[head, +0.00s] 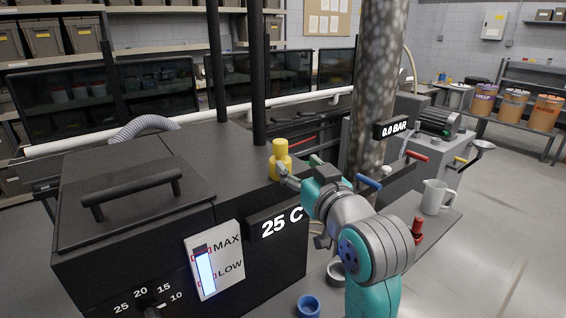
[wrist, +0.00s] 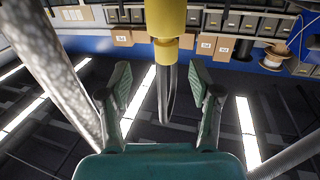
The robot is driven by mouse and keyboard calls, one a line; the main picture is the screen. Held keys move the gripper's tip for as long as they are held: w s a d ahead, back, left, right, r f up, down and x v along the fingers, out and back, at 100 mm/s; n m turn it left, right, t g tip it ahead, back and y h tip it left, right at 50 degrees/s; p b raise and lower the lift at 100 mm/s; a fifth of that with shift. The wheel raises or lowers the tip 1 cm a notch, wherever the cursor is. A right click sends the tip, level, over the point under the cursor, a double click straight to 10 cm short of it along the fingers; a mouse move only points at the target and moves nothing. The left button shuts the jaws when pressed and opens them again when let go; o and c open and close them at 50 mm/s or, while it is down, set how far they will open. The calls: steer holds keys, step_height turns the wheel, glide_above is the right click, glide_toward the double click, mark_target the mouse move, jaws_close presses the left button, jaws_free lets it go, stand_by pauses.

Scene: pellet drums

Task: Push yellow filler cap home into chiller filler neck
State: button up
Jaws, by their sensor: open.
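The yellow filler cap (head: 281,161) stands upright on the top of the dark chiller (head: 225,170), near its right edge in the head view. The cap has a wide body and a narrower knob. The filler neck cannot be made out; the cap seems to hide it. My gripper (head: 303,168) is just right of the cap in the head view, fingers apart. In the wrist view the cap (wrist: 166,25) is at the top, between the lines of my open fingers (wrist: 160,78) and beyond their tips.
A thick speckled column (head: 380,85) rises behind my arm. Black posts (head: 258,70) stand on the chiller behind the cap. A black handle (head: 132,195) is on the chiller lid.

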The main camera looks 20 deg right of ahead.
mark_target(283, 152)
steer(key=w, duration=0.2)
steer(key=shift+w+a, duration=0.1)
steer(key=shift+w, duration=0.25)
steer(key=shift+w+a+r, duration=0.1)
steer(key=shift+w+a, duration=0.1)
steer(key=shift+w, duration=0.7)
steer(key=shift+w+a+r, duration=0.1)
steer(key=shift+w+a, duration=0.05)
steer(key=shift+w, duration=0.7)
steer(key=shift+w+a+r, duration=0.1)
steer(key=shift+w+a, duration=0.1)
steer(key=shift+w, duration=0.7)
jaws_close()
